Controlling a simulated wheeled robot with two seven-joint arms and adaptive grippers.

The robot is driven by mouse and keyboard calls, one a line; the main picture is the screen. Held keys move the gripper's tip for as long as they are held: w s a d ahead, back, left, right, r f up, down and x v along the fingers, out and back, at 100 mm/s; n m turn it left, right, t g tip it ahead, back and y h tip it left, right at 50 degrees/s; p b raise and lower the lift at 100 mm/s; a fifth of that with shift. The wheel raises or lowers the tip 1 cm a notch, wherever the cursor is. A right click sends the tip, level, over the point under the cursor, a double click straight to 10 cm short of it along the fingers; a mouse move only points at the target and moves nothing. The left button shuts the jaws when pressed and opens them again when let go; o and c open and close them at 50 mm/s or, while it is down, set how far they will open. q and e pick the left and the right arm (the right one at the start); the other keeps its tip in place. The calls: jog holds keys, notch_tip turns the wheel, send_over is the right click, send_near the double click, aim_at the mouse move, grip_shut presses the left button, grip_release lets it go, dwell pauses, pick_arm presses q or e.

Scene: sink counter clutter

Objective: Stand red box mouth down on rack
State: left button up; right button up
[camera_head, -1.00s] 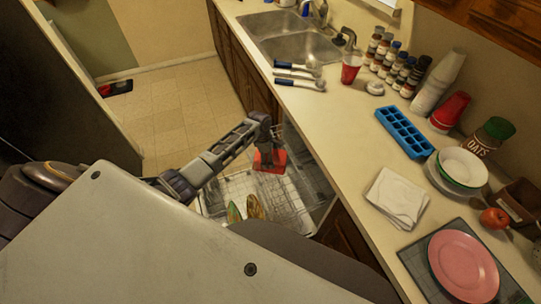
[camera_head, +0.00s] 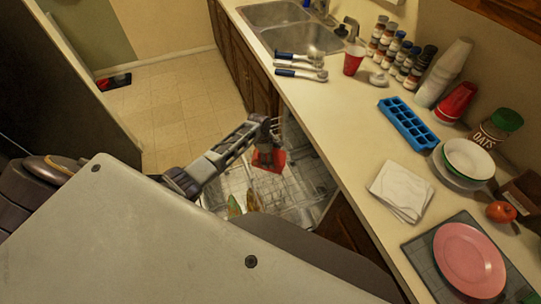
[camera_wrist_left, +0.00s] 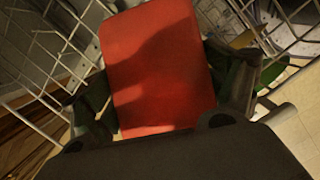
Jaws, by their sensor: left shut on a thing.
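The red box (camera_head: 272,162) is over the dishwasher rack (camera_head: 300,195) in the head view. My left gripper (camera_head: 264,152) is shut on it. In the left wrist view the red box (camera_wrist_left: 158,65) fills the middle between the two fingers (camera_wrist_left: 170,100), with a plain red face toward the camera. Wires of the rack (camera_wrist_left: 45,60) show on both sides of it. I cannot tell whether the box touches the rack, or which way its mouth faces. My right gripper is not in view.
Two patterned dishes (camera_head: 243,203) stand in the rack's near part. The counter (camera_head: 335,125) edge runs along the rack's right side. On the counter are a red cup (camera_head: 353,60), a blue ice tray (camera_head: 408,124), a white cloth (camera_head: 400,191) and a pink plate (camera_head: 469,259).

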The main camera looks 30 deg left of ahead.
pick_arm(q)
jog(key=shift+b+x, duration=0.35)
jog(key=shift+x, duration=0.6)
jog(key=shift+s+a+f, duration=0.1)
jog(key=shift+a+f, duration=0.05)
jog(key=shift+f, duration=0.05)
jog(key=shift+s+f, duration=0.15)
jog(key=shift+f, duration=0.15)
jog(key=o, duration=1.4)
jog(key=shift+c, duration=0.2)
jog(key=shift+r, duration=0.1)
jog(key=shift+w+r, duration=0.2)
jog(key=shift+r, duration=0.05)
jog(key=shift+a+r, duration=0.1)
jog(key=shift+r, duration=0.3)
jog(key=shift+v, duration=5.35)
